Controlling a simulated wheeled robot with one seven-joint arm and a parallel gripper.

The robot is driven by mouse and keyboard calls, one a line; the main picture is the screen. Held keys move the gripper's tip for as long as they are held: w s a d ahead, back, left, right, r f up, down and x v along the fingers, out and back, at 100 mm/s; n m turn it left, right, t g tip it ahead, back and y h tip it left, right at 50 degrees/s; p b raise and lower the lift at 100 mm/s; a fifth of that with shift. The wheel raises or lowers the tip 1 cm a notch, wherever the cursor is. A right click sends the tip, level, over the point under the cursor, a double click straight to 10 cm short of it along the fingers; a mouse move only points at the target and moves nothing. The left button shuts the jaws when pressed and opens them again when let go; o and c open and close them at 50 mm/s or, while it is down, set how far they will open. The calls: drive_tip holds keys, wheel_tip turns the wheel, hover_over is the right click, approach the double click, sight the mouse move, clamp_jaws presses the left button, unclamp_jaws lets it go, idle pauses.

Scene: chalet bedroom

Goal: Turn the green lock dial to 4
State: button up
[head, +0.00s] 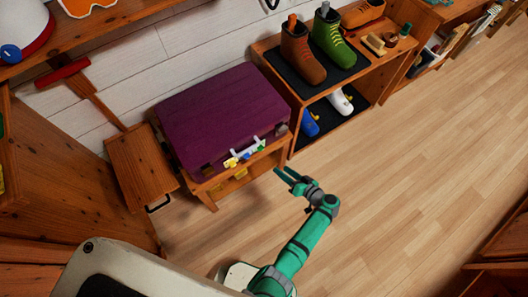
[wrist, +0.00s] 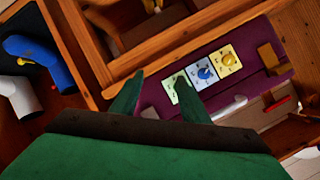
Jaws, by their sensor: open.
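A purple suitcase (head: 215,115) lies on a low wooden stand, with a white handle (head: 249,149) and small dials along its front edge. The green lock dial (head: 261,147) is rightmost in the head view, beside a blue dial (head: 246,156) and a yellow dial (head: 231,162). My gripper (head: 281,175) is open and empty, to the right of and in front of the dials. In the wrist view my gripper (wrist: 158,78) has its right finger in front of the green dial's pale plate (wrist: 171,91), hiding most of the dial. Its setting is unreadable, and contact cannot be told.
The wooden stand (head: 207,192) has an edge close to the dials. A shoe rack (head: 290,140) with boots stands to the right. A small wooden cabinet (head: 140,165) is to the left. The floor (head: 400,190) to the right is clear.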

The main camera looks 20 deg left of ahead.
sight(260, 148)
drive_tip(key=s+a+r+n+t+h, duration=0.1)
drive_tip(key=s+a+r+n+t, duration=0.1)
drive_tip(key=a+r+n, duration=0.4)
drive_tip(key=w+a+f+m, duration=0.1)
drive_tip(key=w+a+f, duration=0.1)
drive_tip(key=w+a, duration=0.3)
drive_tip(key=shift+w+a+f, duration=0.15)
drive_tip(key=shift+w+f, duration=0.2)
drive_tip(key=shift+w, duration=0.45)
drive_tip(key=c, duration=1.1)
